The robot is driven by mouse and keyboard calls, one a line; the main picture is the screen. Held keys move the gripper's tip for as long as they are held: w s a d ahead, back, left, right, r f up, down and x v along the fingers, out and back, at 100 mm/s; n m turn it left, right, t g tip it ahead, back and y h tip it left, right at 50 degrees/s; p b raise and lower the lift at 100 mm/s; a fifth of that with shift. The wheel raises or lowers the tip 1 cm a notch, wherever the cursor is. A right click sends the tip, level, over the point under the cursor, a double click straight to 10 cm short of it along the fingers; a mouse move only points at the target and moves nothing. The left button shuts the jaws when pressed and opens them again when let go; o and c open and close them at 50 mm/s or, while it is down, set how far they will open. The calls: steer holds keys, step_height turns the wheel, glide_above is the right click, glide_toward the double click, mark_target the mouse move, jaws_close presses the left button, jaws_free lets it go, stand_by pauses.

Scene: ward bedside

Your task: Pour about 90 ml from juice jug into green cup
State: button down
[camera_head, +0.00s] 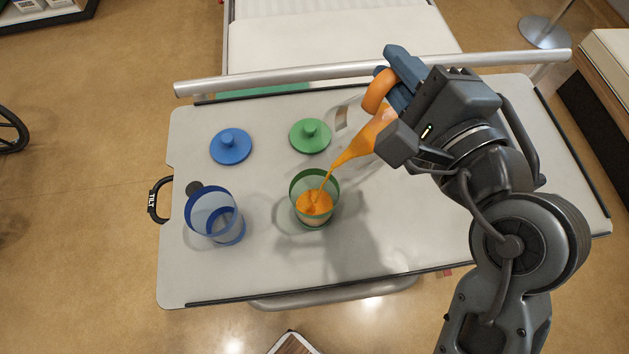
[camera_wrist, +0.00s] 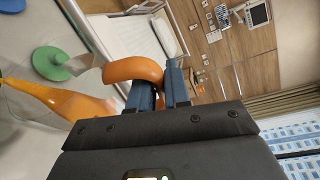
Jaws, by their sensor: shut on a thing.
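My gripper (camera_head: 392,88) is shut on the orange handle (camera_head: 377,92) of the juice jug and holds the jug tilted above the table. The jug's clear body (camera_head: 343,117) is partly hidden behind my gripper. A stream of orange juice (camera_head: 350,153) runs from the jug down into the green cup (camera_head: 301,186). The green cup stands upright on the table with orange juice in it. In the wrist view the handle (camera_wrist: 133,70) sits between the blue fingers (camera_wrist: 160,88), and orange juice (camera_wrist: 60,98) shows at the left.
A blue cup (camera_head: 205,212) stands left of the green cup. A blue lid (camera_head: 230,146) and a green lid (camera_head: 310,135) lie behind the cups on the overbed table (camera_head: 270,275). A metal bed rail (camera_head: 270,77) runs along the far side.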

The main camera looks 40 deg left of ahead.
steer(key=shift+w+f, duration=0.1)
steer(key=shift+w, duration=0.05)
steer(key=shift+w+d+f+m+g+p, duration=0.1)
steer(key=shift+w+f+m+g+p, duration=0.35)
steer(key=shift+p, duration=0.6)
steer(key=shift+w+f+m, duration=0.1)
steer(key=shift+f+m, duration=0.05)
steer(key=shift+m, duration=0.1)
steer(key=shift+w+p, duration=0.1)
steer(key=shift+p, duration=0.2)
stand_by(0.7)
steer(key=shift+w+d+f+m+h+p, duration=0.1)
steer(key=shift+w+f+m+h+p, duration=0.3)
steer(key=shift+p, duration=0.4)
steer(key=w+f+m+g+p, duration=0.1)
steer(key=w+f+m+p, duration=0.1)
steer(key=f+p, duration=0.1)
steer(key=shift+w+d+f+m+g, duration=0.1)
steer(key=shift+w+f+m+g, duration=0.15)
steer(key=shift+m+g, duration=0.1)
steer(key=w+f+m+g, duration=0.3)
steer(key=w+f+m, duration=0.2)
steer(key=w+f, duration=0.1)
steer(key=shift+d+g, duration=0.3)
steer(key=shift+d, duration=0.05)
